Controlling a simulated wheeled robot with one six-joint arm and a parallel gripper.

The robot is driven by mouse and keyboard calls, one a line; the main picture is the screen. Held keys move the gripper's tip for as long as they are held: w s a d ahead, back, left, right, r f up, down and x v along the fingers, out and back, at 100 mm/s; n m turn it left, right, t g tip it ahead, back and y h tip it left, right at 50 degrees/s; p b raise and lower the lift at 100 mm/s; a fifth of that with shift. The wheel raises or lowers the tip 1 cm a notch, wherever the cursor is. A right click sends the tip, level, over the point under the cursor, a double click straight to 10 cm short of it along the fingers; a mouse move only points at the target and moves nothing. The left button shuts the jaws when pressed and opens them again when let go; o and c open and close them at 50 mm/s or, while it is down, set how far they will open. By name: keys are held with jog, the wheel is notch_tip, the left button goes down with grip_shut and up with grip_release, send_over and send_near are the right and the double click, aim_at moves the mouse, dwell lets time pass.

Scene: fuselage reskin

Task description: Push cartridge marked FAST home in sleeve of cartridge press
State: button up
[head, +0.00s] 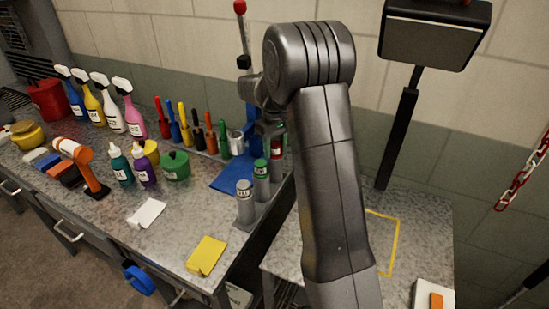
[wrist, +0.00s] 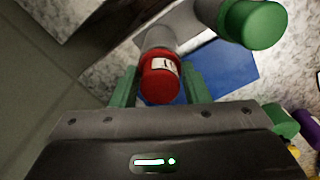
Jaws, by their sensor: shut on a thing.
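A red-capped cartridge (wrist: 160,80) with a grey body and a white label sits between the green fingers of my gripper (wrist: 162,88) in the wrist view. Its lettering is too small to read. My gripper is shut on it. In the head view the cartridge (head: 277,149) shows partly behind my arm, at the far end of a grey rack (head: 243,224). I cannot tell whether it is lifted from the rack. A blue upright with a red-knobbed lever (head: 240,8), seemingly the press, stands behind my gripper. Its sleeve is hidden or not clear.
A green-capped cartridge (head: 261,168) and a grey-topped one (head: 245,203) stand in the rack close by. A blue mat (head: 232,178) lies left of them. Several markers, bottles and a green pot (head: 175,166) crowd the bench. A yellow-outlined table area (head: 386,245) at right is clear.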

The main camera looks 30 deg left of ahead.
jog(key=shift+r+p, duration=2.85)
jog(key=shift+r, duration=3.75)
jog(key=shift+r, duration=0.1)
